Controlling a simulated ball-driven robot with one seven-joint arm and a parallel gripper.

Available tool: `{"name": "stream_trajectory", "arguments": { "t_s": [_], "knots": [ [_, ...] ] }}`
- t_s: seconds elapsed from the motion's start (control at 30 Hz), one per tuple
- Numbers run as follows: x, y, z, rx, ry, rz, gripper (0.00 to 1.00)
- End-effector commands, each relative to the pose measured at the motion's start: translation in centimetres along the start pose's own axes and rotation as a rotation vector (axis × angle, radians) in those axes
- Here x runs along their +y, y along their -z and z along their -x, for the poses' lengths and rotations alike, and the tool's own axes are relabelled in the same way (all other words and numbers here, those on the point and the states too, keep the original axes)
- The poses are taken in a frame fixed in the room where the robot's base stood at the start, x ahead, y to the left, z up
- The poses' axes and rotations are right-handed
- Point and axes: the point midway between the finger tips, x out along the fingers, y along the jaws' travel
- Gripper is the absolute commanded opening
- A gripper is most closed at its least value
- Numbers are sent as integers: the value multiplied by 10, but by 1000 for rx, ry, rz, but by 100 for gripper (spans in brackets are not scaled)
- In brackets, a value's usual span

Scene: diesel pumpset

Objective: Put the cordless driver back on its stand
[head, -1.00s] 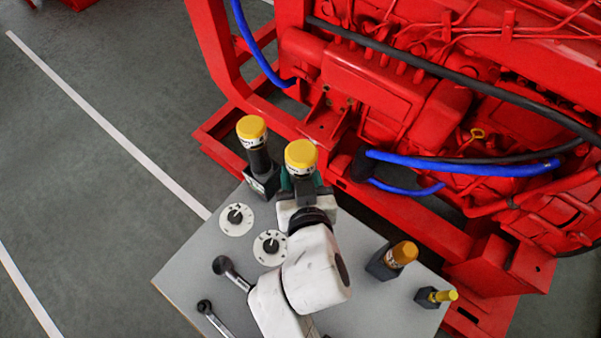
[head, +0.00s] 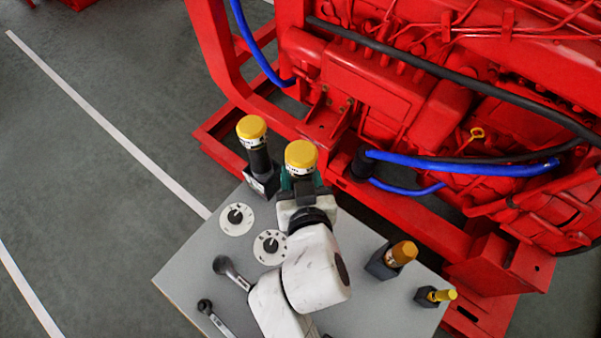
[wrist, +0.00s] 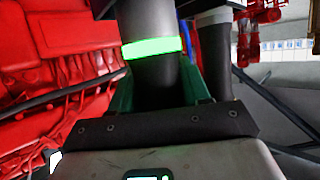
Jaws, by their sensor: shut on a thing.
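My gripper (head: 303,184) has green fingers and is shut on a dark upright cylinder with a yellow cap, which I take to be the cordless driver (head: 301,157). In the wrist view the driver (wrist: 152,75) is a dark shaft with a bright green band, between the green fingers. My wrist and arm hide its lower end, so I cannot tell whether it touches a stand. A similar yellow-capped tool (head: 252,132) stands upright in a dark block (head: 263,185) just to the left, apart from my gripper. No empty stand is visible.
The grey table (head: 350,310) also holds two round dials (head: 236,219), two wrenches (head: 230,270) at left, an orange-handled tool (head: 402,253) and a small yellow-handled tool (head: 441,295) in dark blocks at right. The red engine frame (head: 400,205) stands close behind the table.

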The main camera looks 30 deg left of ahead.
Motion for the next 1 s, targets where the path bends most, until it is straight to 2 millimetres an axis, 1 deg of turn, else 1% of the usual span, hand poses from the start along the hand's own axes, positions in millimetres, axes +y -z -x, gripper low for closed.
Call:
{"name": "stream_trajectory", "arguments": {
  "t_s": [1.0],
  "knots": [
    [0,-14,-6,4,0,0,0]
  ]
}}
